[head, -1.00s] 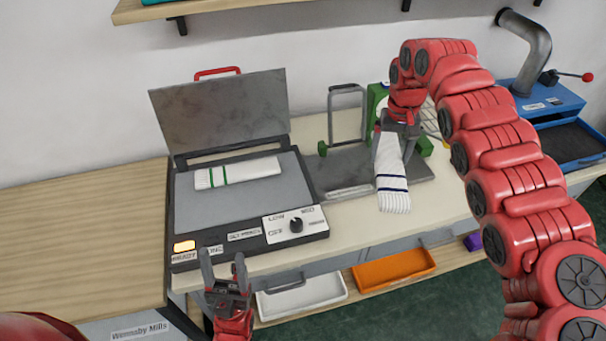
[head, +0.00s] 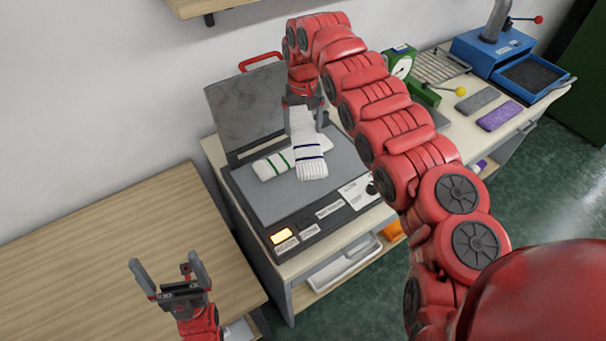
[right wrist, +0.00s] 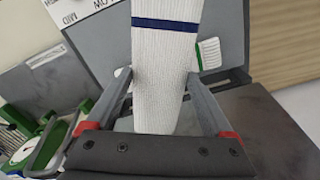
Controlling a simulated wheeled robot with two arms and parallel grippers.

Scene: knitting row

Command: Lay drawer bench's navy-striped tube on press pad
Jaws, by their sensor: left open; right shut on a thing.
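The white navy-striped tube (head: 311,158) hangs from my right gripper (head: 304,104), which is shut on its upper end. In the head view it is over the press pad (head: 290,196) and covers part of the green-striped white tube (head: 268,166) lying on the pad. The right wrist view shows the navy-striped tube (right wrist: 165,60) between my right gripper's fingers (right wrist: 160,82), with part of the green-striped tube (right wrist: 209,54) beside it. I cannot tell whether the held tube touches the pad. My left gripper (head: 170,268) is open and empty, in front of the wooden bench.
The press lid (head: 246,108) stands open behind the pad. The wooden bench (head: 110,245) at left is bare. Right of my arm are a green gauge (head: 401,66), grey (head: 476,99) and purple (head: 499,115) pieces and a blue machine (head: 490,50). A white bin (head: 340,262) sits below.

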